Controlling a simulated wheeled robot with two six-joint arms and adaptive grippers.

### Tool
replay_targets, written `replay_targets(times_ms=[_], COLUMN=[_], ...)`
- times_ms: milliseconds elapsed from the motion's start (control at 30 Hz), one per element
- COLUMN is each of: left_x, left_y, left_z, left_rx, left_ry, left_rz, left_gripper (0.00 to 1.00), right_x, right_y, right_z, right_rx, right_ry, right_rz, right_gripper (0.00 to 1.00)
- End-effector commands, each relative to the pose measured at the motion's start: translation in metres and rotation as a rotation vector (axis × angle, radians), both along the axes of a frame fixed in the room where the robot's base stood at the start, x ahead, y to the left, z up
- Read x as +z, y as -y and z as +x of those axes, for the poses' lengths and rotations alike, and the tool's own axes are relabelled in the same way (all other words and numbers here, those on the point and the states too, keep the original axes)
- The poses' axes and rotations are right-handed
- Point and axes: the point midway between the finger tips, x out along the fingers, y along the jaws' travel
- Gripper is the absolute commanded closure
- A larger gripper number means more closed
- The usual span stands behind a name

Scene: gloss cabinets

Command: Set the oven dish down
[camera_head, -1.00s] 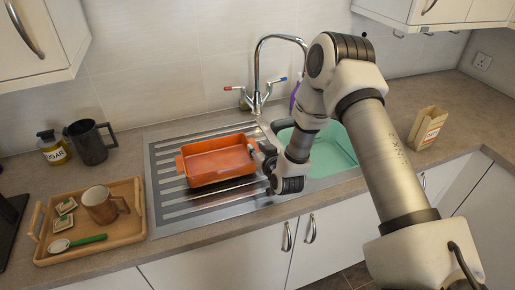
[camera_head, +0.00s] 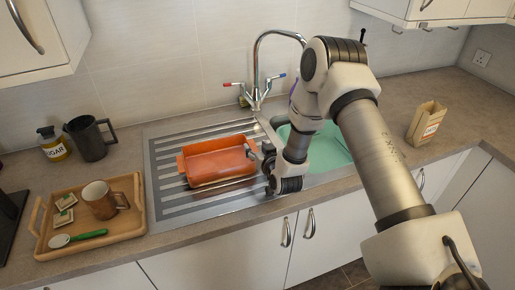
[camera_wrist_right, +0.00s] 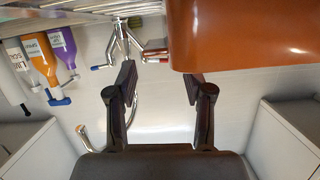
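The orange oven dish (camera_head: 218,165) sits level on the ribbed steel drainer (camera_head: 165,208), left of the sink bowl. My right gripper (camera_head: 262,157) is at the dish's right end, very close to its handle. In the right wrist view the dish (camera_wrist_right: 245,40) fills the upper right. The two fingers of my right gripper (camera_wrist_right: 161,82) stand wide apart there, with nothing visible between them. Whether a finger still touches the dish cannot be told. My left gripper is not in view.
A wooden tray (camera_head: 128,222) with a mug (camera_head: 100,200) stands left of the drainer. The tap (camera_head: 257,85) rises behind the sink. A paper bag (camera_head: 426,124) stands far right.

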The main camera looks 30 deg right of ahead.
Motion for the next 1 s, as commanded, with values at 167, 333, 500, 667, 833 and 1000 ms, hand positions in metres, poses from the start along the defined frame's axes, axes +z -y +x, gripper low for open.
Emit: replay_targets(times_ms=[167,333,500,667,833,1000], left_x=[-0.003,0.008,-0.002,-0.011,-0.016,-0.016], left_y=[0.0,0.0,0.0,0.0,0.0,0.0], left_z=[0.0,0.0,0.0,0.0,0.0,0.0], left_rx=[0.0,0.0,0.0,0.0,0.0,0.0], left_ry=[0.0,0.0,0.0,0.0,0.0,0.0], left_rz=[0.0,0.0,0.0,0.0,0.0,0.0], left_gripper=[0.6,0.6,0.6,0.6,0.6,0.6], right_x=[-0.013,-0.001,0.007,0.022,0.034,0.04], right_y=[-0.002,-0.002,-0.008,-0.016,-0.023,-0.025], right_z=[-0.006,-0.007,-0.035,-0.075,-0.107,-0.116], right_rx=[0.002,0.002,0.001,0.0,0.0,0.001], right_ry=[-0.027,-0.028,-0.025,-0.019,-0.017,-0.014], right_rz=[0.01,0.011,0.012,0.01,0.008,0.006], right_gripper=[0.48,0.48,0.48,0.48,0.48,0.48])
